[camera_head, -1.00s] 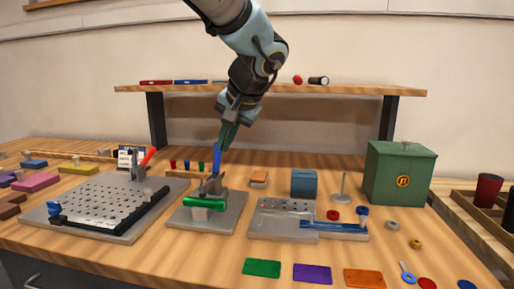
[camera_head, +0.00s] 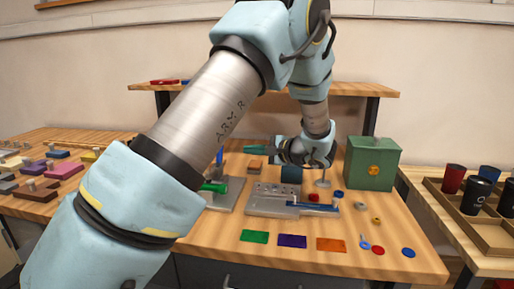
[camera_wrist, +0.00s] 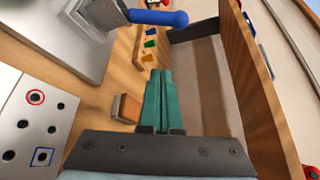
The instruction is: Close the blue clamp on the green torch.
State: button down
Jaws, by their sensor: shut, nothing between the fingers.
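The green torch (camera_head: 214,187) lies in a fixture on a grey plate (camera_head: 230,195), its left part hidden behind my arm in the head view. The clamp's blue handle (camera_head: 220,157) stands upright behind the torch. The handle also shows in the wrist view (camera_wrist: 158,18) at the top, joined to grey metal parts. My gripper (camera_head: 250,149) is right of the handle and apart from it, above the rear of the table. Its green fingers (camera_wrist: 158,85) are shut and empty in the wrist view. The torch is not visible in the wrist view.
A grey marking fixture (camera_head: 270,205) is right of the clamp plate. A green box (camera_head: 371,165) stands at right. The shelf (camera_head: 345,89) runs along the back.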

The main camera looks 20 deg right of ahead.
jog(key=w+a+p, duration=0.2)
jog(key=a+p, duration=0.1)
jog(key=a, duration=0.3)
jog(key=shift+w+r, duration=0.15)
jog(key=shift+w, duration=0.2)
jog(key=b, duration=0.3)
jog(key=shift+s+a+f+n, duration=0.1)
jog(key=shift+s+f+n, duration=0.15)
jog(key=shift+n, duration=0.15)
jog(key=n+t+b, duration=0.1)
jog(key=b, duration=0.4)
jog(key=s+a+n+t+b, duration=0.1)
jog(key=b, duration=0.4)
jog(key=shift+s+r+n+y, duration=0.25)
jog(key=shift+r+n+y, duration=0.05)
jog(key=shift+r+n, duration=0.1)
jog(key=b, duration=0.1)
jog(key=n+b, duration=0.1)
jog(key=shift+s+a+r+t+b, duration=0.15)
jog(key=shift+s+r+t+b, duration=0.05)
jog(key=shift+r+t+b, duration=0.15)
jog(key=shift+r, duration=0.1)
